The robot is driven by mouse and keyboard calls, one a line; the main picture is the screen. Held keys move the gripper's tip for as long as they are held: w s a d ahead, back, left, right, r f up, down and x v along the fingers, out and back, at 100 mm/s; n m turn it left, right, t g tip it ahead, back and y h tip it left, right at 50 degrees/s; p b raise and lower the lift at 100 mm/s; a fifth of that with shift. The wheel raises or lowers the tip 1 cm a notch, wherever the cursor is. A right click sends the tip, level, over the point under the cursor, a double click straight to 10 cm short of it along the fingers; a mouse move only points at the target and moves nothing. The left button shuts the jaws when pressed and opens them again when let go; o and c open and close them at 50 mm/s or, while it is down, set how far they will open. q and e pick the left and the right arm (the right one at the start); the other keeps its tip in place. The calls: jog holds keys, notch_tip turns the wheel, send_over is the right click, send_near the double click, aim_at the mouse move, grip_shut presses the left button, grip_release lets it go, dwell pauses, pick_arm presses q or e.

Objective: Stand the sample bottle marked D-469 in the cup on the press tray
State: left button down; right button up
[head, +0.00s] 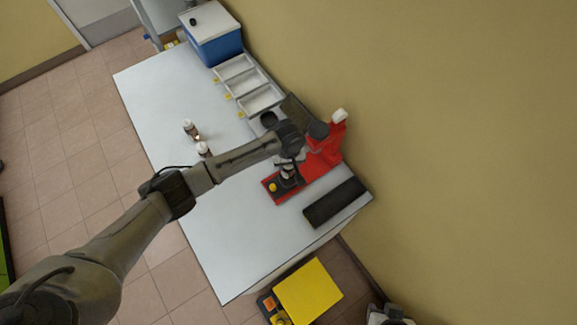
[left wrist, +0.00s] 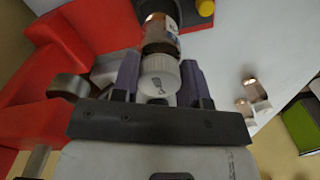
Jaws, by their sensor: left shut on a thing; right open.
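My left gripper (head: 289,160) is above the press tray (head: 277,192) and is shut on a sample bottle. The bottle has a brown body, a pale label and a white cap (left wrist: 158,75). The mark on the cap is too small to read. In the left wrist view the two fingers (left wrist: 160,85) are on either side of the cap. The bottle (head: 287,173) also shows under the gripper in the head view. The red press (head: 325,155) stands beside it. I cannot make out the cup. My right gripper (head: 390,315) is cut off at the bottom edge, away from the table.
Two other brown bottles with white caps (head: 188,127) (head: 203,149) stand left of my arm. Pale trays (head: 247,81) line the back edge near a blue and white box (head: 215,35). A dark mat (head: 335,202) lies right of the press.

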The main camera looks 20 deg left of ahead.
pick_arm(q)
jog(key=shift+f, duration=1.9)
jog(key=shift+f, duration=0.25)
jog(key=c, duration=0.6)
grip_release()
jog(key=shift+c, duration=0.2)
notch_tip(320, 180, up, 11)
jog(key=shift+r, duration=0.75)
